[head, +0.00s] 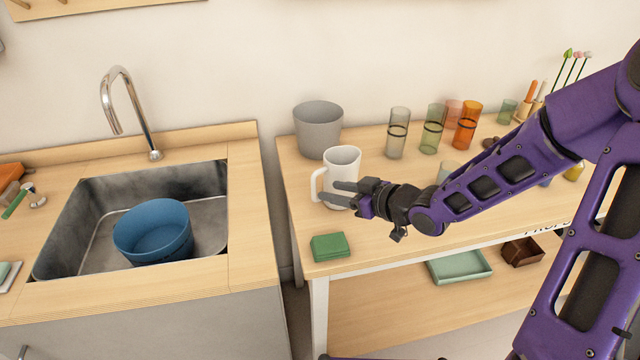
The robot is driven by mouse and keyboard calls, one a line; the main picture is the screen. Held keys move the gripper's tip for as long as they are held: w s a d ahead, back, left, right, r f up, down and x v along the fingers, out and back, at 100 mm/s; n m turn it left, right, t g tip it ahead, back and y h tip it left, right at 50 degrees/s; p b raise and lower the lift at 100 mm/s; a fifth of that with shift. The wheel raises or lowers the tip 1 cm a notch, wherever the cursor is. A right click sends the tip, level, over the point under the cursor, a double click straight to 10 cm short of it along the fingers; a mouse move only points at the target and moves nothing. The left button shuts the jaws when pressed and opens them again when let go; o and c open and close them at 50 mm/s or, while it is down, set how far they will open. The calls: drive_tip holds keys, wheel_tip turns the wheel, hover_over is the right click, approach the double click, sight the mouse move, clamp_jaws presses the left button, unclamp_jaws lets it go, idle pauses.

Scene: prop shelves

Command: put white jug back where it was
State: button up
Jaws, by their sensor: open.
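The white jug (342,164) stands upright on the wooden shelf top (292,228), with its handle on the left side. My gripper (342,194) is open at the jug's lower front. Its two fingers point left and overlap the jug in the picture. I cannot tell whether either finger touches the jug. The fingers hide part of the jug's lower body.
A grey pot (318,128) stands just behind the jug. A green folded cloth or block (330,246) lies near the front left edge. Several glasses, including an orange one (467,125), stand right. A sink (90,205) with a blue bowl (153,230) is left.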

drive_tip(key=shift+p+v, duration=0.45)
drive_tip(key=shift+v, duration=1.9)
